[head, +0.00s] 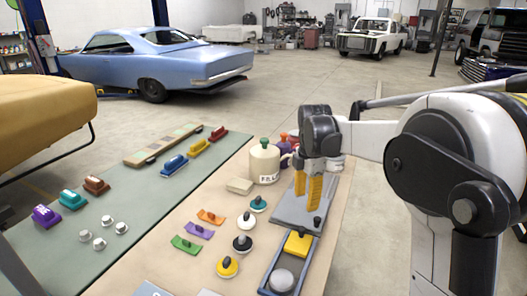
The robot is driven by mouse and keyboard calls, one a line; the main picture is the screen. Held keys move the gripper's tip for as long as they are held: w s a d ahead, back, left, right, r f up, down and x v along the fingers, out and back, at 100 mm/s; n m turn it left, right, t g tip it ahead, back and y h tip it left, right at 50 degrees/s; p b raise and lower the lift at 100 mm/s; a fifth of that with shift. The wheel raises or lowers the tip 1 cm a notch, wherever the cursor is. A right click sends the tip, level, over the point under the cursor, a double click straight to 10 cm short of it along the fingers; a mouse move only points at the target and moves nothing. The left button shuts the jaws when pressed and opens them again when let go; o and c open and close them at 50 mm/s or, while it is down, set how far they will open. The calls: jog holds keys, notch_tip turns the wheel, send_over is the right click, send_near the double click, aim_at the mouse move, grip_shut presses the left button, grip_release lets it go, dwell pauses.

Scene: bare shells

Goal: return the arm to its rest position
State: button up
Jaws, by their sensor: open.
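My arm reaches in from the right side of the head view, bent, with its forearm stretched left over the table. My gripper (307,190) hangs at the arm's end with its yellow fingers pointing down over a flat grey plate (284,216) near the table's right edge. The fingers stand a little apart and I see nothing held between them. I cannot tell how far the fingertips are above the plate. The dark gripper body hides part of the purple and red things behind it.
A cream canister (264,165) with a green knob stands just left of my gripper. A blue-rimmed tray (266,279) holds a yellow block (298,243) and a grey round piece (282,280). Several knobbed pieces lie left on the beige table (165,263). Garage floor (300,85) beyond is open.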

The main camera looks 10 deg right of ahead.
jog(key=s+a+r+m+t, duration=0.1)
jog(key=s+r+m+t, duration=0.15)
jog(key=s+m, duration=0.3)
jog(key=s+a+r+m+t, duration=0.1)
jog(key=s+a+r+m, duration=0.1)
jog(key=s+r+m, duration=0.35)
jog(key=s+a+f+m+t, duration=0.1)
jog(key=s+f+m+t, duration=0.2)
jog(key=s+m, duration=0.6)
jog(key=s+f, duration=0.2)
jog(key=s, duration=0.3)
jog(key=shift+s+a+t, duration=0.15)
jog(key=shift+t, duration=0.2)
